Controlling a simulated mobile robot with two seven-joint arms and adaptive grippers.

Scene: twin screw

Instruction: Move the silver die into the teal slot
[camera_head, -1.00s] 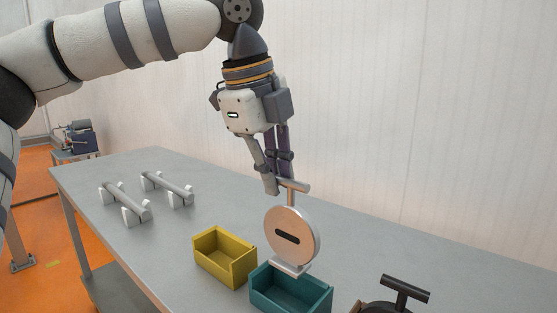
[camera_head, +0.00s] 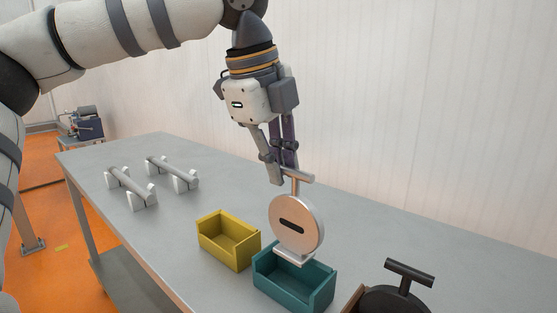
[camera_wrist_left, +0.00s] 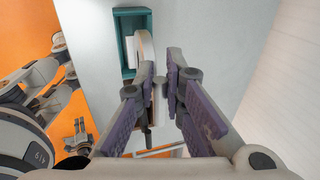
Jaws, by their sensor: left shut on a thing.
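The silver die (camera_head: 297,208) is a round upright disc with a dark slit, a flat foot and a T-handle. My left gripper (camera_head: 284,180) is shut on its T-handle. The die hangs over the teal slot (camera_head: 279,290), an open box, with its foot near rim height at the back part of the opening. I cannot tell if it touches. In the left wrist view the die (camera_wrist_left: 146,48) shows edge-on beside the teal slot's wall (camera_wrist_left: 120,45), beyond the left gripper's fingers (camera_wrist_left: 160,82). My right gripper is not in view.
An empty yellow box (camera_head: 212,243) stands just left of the teal one. A black die (camera_head: 398,298) with a T-handle stands at the front right by a brown box edge. Two silver bars on white holders (camera_head: 131,187) lie at the left. The table's back is clear.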

